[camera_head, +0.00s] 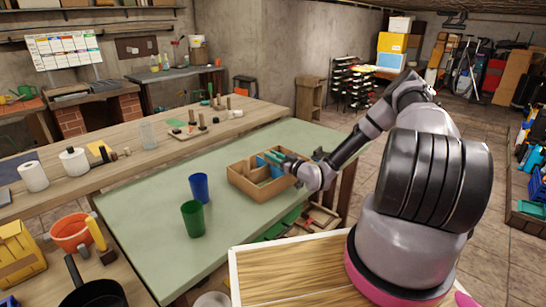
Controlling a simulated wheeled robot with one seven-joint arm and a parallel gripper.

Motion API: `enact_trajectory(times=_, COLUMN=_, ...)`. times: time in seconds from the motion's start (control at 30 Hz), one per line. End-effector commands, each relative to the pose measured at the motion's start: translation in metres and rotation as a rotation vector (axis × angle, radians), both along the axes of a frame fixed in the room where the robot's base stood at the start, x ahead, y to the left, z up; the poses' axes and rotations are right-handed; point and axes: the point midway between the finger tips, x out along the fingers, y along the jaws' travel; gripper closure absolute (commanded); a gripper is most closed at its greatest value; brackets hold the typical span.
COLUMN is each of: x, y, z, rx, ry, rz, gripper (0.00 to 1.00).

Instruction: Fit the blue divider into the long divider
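An open wooden box (262,192) stands on the green tabletop, with upright partitions inside it. The blue divider (261,162) shows as a small blue patch at the box's back, beside my gripper. The long divider appears to be a wooden partition inside the box, but I cannot make it out clearly. My gripper (274,158) is over the back right part of the box, close to the blue piece. The fingers are too small and partly hidden, so I cannot tell whether they hold it or whether it touches the long divider.
A blue cup (199,187) and a green cup (192,219) stand left of the box on the green tabletop (145,225). The green tabletop's left part is clear.

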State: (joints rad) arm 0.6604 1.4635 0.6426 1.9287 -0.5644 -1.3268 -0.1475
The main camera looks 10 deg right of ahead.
Motion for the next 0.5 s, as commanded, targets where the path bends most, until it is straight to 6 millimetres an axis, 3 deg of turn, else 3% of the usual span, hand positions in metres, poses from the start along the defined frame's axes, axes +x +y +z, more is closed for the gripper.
enact_trajectory(times=0.03, x=-0.0001, y=0.0001, z=0.0002, rx=0.001, ry=-0.001, rz=0.000, gripper=0.66)
enact_trajectory(times=0.1, x=-0.0001, y=0.0001, z=0.0003, rx=0.001, ry=-0.001, rz=0.000, gripper=0.39)
enact_trajectory(times=0.5, x=-0.0046, y=-0.0032, z=-0.0002, rx=0.000, ry=0.001, rz=0.000, gripper=0.38)
